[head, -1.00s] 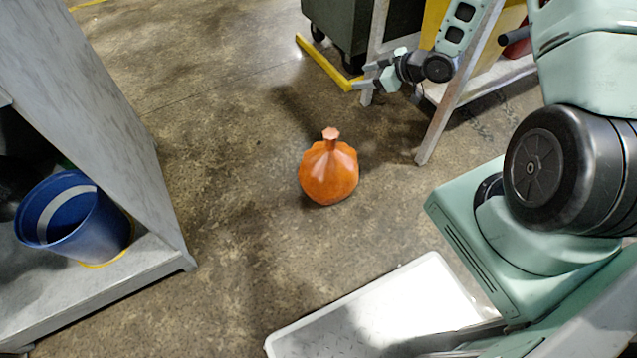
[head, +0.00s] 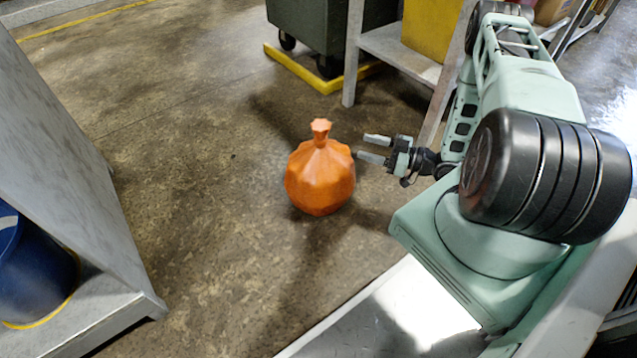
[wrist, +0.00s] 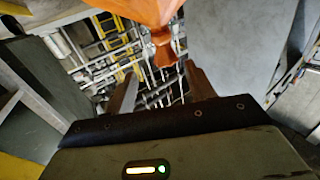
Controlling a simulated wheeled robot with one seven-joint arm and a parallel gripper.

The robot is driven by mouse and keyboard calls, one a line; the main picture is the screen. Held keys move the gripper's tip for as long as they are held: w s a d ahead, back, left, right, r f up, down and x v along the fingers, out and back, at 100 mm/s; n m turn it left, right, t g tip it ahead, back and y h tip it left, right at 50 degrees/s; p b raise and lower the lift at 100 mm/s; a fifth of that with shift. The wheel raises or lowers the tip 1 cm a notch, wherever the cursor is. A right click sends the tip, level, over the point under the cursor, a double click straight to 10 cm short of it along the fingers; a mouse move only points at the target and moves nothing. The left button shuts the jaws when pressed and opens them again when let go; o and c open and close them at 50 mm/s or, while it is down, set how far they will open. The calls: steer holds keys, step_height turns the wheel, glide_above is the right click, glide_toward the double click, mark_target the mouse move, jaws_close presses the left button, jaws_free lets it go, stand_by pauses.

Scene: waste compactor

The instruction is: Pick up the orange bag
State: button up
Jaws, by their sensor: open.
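The orange bag (head: 320,180) stands upright on the concrete floor, with its tied neck at the top. My gripper (head: 361,145) is open and empty, just right of the bag's upper part in the head view, with its fingers pointing left toward it. In the wrist view the bag (wrist: 148,10) fills the top centre and its neck hangs down in the picture, lined up with the gap between the open fingers (wrist: 160,72). The jaws are not closed on the neck, and I cannot tell the exact distance.
A grey shelf unit (head: 70,130) with a blue bin (head: 30,270) stands at the left. A dark green wheeled bin (head: 318,25) and a metal-legged table (head: 353,60) stand behind. A yellow block (head: 428,25) is on the table. Floor left of the bag is clear.

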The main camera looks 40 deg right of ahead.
mark_target(321, 137)
steer(key=b+x, duration=0.3)
steer(key=x, duration=0.6)
steer(key=shift+a+f+b, duration=0.1)
steer(key=shift+b, duration=0.25)
steer(key=b+x, duration=0.3)
steer(key=x, duration=0.1)
steer(key=shift+w+a+f+b, duration=0.15)
steer(key=shift+a+b, duration=0.2)
steer(key=shift+a, duration=0.05)
steer(key=shift+w+a, duration=0.15)
steer(key=shift+w, duration=0.1)
jaws_close()
stand_by(0.3)
